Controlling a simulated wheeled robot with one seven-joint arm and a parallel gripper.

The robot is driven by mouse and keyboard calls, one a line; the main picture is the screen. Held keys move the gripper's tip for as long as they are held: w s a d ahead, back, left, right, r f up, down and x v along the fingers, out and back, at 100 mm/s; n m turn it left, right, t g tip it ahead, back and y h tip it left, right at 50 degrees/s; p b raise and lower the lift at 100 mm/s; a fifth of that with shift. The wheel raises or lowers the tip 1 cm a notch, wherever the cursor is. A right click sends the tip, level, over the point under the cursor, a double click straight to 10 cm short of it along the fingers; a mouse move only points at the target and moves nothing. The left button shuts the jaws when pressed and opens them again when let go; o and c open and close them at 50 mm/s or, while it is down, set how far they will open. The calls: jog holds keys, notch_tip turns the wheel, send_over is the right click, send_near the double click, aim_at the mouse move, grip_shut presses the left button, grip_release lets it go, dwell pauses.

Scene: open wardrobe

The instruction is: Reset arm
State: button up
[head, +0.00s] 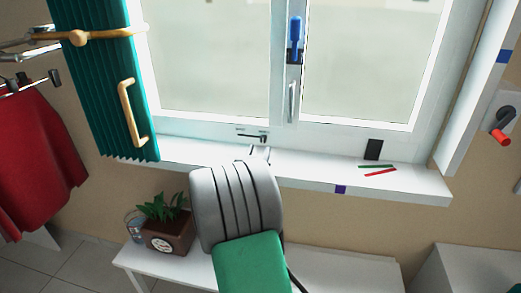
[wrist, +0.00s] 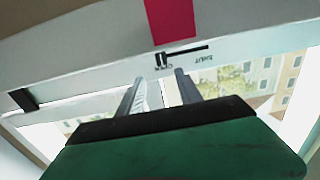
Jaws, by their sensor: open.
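My arm rises from the bottom centre of the head view, grey and ribbed with a green part. My gripper (head: 260,153) is at its far end, over the front of the white window sill (head: 310,178). In the wrist view my gripper (wrist: 161,78) shows two grey fingers standing apart with nothing between them. A black latch (wrist: 183,54) with small lettering, partly upside down, is just beyond the fingertips on a white frame. It appears to be the black latch (head: 253,136) at the window's lower frame in the head view.
The window (head: 210,65) has a blue-topped handle (head: 296,35). A teal shutter (head: 105,90) with a wooden handle hangs left. A plant box (head: 166,232) stands on a white bench (head: 345,272) below.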

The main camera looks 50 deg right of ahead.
dwell(0.3)
jog(key=shift+w+a+r, duration=0.1)
jog(key=shift+w+a, duration=0.05)
jog(key=shift+a, duration=0.05)
jog(key=w+a+f+n+y+p, duration=0.15)
jog(key=a+y, duration=0.35)
jog(key=a, duration=0.7)
jog(key=w+a+f+n+y, duration=0.25)
jog(key=a+y, duration=0.25)
jog(key=a, duration=0.8)
jog(key=s+a+n+g+y, duration=0.2)
jog(key=s+a+n+y, duration=0.1)
jog(key=s+a, duration=0.4)
jog(key=s+a+n+g+y, duration=0.3)
jog(key=s+a+n, duration=0.2)
jog(key=a, duration=0.8)
jog(key=shift+s+a+n+p, duration=0.15)
jog(key=shift+s+n+p, duration=0.25)
jog(key=shift+s, duration=0.8)
